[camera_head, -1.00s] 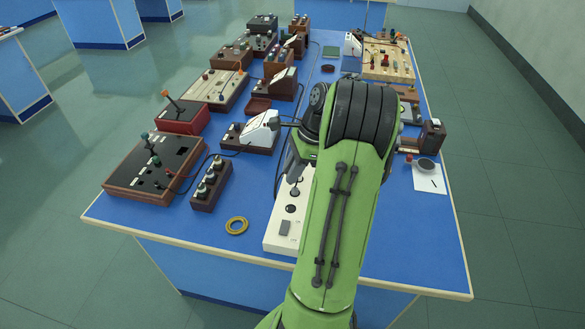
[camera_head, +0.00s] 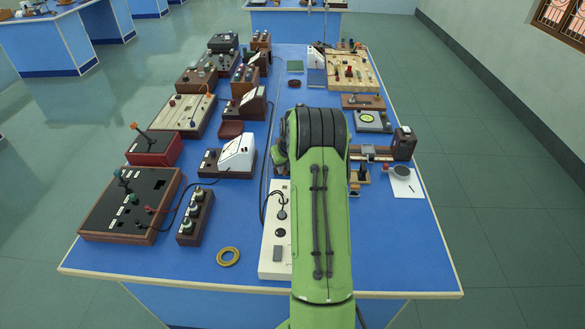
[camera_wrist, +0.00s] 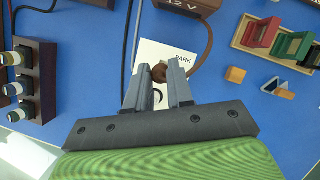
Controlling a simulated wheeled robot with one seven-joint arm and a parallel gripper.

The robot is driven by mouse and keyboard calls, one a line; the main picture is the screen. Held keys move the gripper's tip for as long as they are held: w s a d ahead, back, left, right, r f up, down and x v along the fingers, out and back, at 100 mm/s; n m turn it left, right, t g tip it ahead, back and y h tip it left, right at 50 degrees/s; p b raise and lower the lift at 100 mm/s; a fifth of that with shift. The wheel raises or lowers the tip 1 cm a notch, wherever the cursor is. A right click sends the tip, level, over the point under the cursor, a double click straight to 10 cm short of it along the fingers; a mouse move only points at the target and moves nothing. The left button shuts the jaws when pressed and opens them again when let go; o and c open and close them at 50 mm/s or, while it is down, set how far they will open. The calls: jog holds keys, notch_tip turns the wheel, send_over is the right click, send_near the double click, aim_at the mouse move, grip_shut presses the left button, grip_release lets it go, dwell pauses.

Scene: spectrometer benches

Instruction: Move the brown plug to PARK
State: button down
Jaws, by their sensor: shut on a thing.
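In the wrist view my gripper (camera_wrist: 158,84) is shut on the brown plug (camera_wrist: 159,73), whose round brown top shows between the fingertips. A brown cord runs up from the plug toward a dark box marked 12 V (camera_wrist: 182,7). The white card marked PARK (camera_wrist: 150,50) lies on the blue bench beyond and under the fingertips, and the fingers cover part of it. I cannot tell the gap between plug and card. In the head view my green arm hides the gripper, the plug and the card.
In the wrist view, a dark block with several knobs (camera_wrist: 47,80) stands at the left. A wooden tray with coloured pieces (camera_wrist: 243,36) and a small orange block (camera_wrist: 236,75) are at the right. In the head view, a white strip (camera_head: 270,257) lies left of my arm.

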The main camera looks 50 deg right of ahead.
jog(key=shift+f+b, duration=2.4)
jog(key=shift+f, duration=0.95)
jog(key=c, duration=0.9)
grip_release()
jog(key=shift+r, duration=0.1)
jog(key=p+v, duration=0.2)
jog(key=v, duration=1.3)
jog(key=shift+s+r, duration=0.2)
jog(key=shift+r, duration=0.1)
